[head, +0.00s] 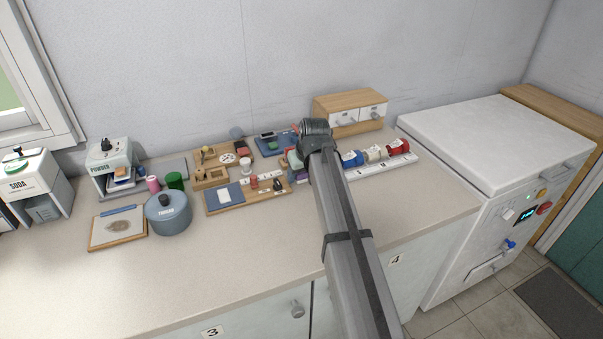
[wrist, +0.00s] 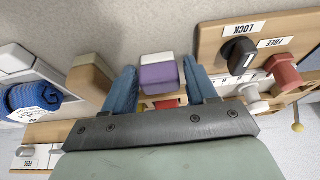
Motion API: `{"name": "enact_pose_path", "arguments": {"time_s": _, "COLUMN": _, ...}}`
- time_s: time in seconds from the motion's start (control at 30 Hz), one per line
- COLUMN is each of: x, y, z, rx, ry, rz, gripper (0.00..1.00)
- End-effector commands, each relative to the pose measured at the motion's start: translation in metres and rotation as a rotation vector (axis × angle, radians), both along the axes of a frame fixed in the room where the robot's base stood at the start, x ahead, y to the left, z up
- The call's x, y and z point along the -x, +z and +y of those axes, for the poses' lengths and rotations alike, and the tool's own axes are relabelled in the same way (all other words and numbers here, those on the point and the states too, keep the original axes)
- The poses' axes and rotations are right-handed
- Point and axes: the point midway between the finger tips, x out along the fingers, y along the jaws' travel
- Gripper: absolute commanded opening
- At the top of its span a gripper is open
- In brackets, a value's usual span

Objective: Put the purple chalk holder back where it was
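The purple chalk holder (wrist: 159,78), a small purple block with a white end, is between the two blue fingers of my gripper (wrist: 161,84) in the wrist view. In the head view my gripper (head: 299,168) is low over the back of the counter, largely hidden by my arm. Whether the holder touches the surface under it cannot be told.
A wooden board with a black knob (wrist: 237,52) and a red knob (wrist: 283,72) is close on the right in the wrist view. A white rack (head: 382,166) with coloured rolls and a wooden drawer box (head: 325,104) stand near my arm. The counter's front (head: 235,260) is clear.

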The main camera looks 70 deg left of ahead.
Motion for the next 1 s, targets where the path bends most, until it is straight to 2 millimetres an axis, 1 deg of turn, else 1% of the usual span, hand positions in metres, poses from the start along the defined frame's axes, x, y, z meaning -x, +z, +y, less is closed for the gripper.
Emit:
{"name": "enact_pose_path", "arguments": {"time_s": 0.17, "x": 0.000, "y": 0.002, "z": 0.000, "rx": -0.001, "ry": 0.000, "rz": 0.000, "gripper": 0.57}}
{"name": "enact_pose_path", "arguments": {"time_s": 0.27, "x": 0.000, "y": 0.009, "z": -0.002, "rx": -0.002, "ry": 0.000, "rz": -0.001, "gripper": 0.57}}
{"name": "enact_pose_path", "arguments": {"time_s": 0.37, "x": 0.000, "y": 0.021, "z": -0.008, "rx": -0.002, "ry": 0.000, "rz": -0.001, "gripper": 0.57}}
{"name": "enact_pose_path", "arguments": {"time_s": 0.6, "x": 0.000, "y": 0.063, "z": -0.025, "rx": -0.003, "ry": 0.000, "rz": -0.001, "gripper": 0.57}}
{"name": "enact_pose_path", "arguments": {"time_s": 0.8, "x": 0.000, "y": 0.092, "z": -0.037, "rx": -0.002, "ry": 0.000, "rz": 0.000, "gripper": 0.57}}
{"name": "enact_pose_path", "arguments": {"time_s": 1.0, "x": 0.000, "y": 0.109, "z": -0.044, "rx": -0.001, "ry": 0.000, "rz": 0.000, "gripper": 0.57}}
